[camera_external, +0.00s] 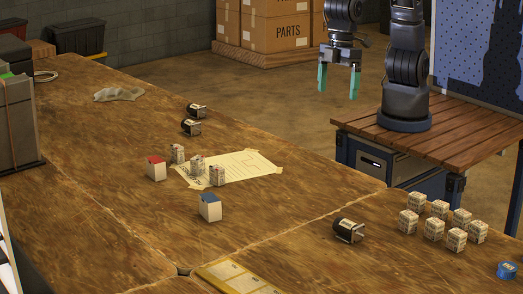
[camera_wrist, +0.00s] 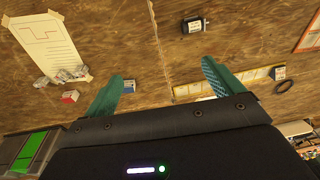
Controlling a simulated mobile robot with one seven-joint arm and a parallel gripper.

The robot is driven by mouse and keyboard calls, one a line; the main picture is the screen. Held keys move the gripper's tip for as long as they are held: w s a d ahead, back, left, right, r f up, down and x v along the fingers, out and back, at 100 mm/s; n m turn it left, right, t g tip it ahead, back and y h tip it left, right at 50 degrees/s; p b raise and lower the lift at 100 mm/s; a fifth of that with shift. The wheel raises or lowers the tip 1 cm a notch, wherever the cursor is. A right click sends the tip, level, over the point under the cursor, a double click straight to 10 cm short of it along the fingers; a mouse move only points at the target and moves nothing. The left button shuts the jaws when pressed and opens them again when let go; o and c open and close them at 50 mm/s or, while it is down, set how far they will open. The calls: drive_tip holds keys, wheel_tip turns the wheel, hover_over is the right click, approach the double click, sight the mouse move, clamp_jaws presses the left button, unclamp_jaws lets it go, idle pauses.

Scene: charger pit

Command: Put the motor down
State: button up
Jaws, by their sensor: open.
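Three dark motors with pale end faces lie on the wooden bench in the external view. One motor (camera_external: 348,230) lies alone at the front right, and it appears to be the motor in the wrist view (camera_wrist: 194,25). Two more, a far motor (camera_external: 196,110) and a nearer motor (camera_external: 191,127), lie close together near the back edge. My gripper (camera_external: 338,82) hangs in the air beyond the bench, teal fingers pointing down and spread apart. In the wrist view the gripper (camera_wrist: 160,72) is open with nothing between its fingers.
A taped paper sheet (camera_external: 250,164) bears small printed blocks; a red-topped block (camera_external: 156,168) and a blue-topped block (camera_external: 209,207) stand nearby. Several printed cubes (camera_external: 435,229) stand at the right, near a blue roll (camera_external: 508,270). A yellow-framed panel (camera_external: 235,277) lies at the front. Bare wood lies between.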

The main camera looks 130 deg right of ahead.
drive_tip(key=s+d+r+t, duration=0.2)
drive_tip(key=s+d+r, duration=0.8)
drive_tip(key=s, duration=0.3)
drive_tip(key=s+d+r, duration=0.1)
drive_tip(key=s+d, duration=0.2)
drive_tip(key=s, duration=0.4)
drive_tip(key=s+d+t, duration=0.1)
drive_tip(key=s+d, duration=0.2)
drive_tip(key=s, duration=0.5)
drive_tip(key=shift+d+r+h, duration=0.2)
drive_tip(key=shift+r+h, duration=0.1)
drive_tip(key=shift+r, duration=0.05)
drive_tip(key=shift+o, duration=0.5)
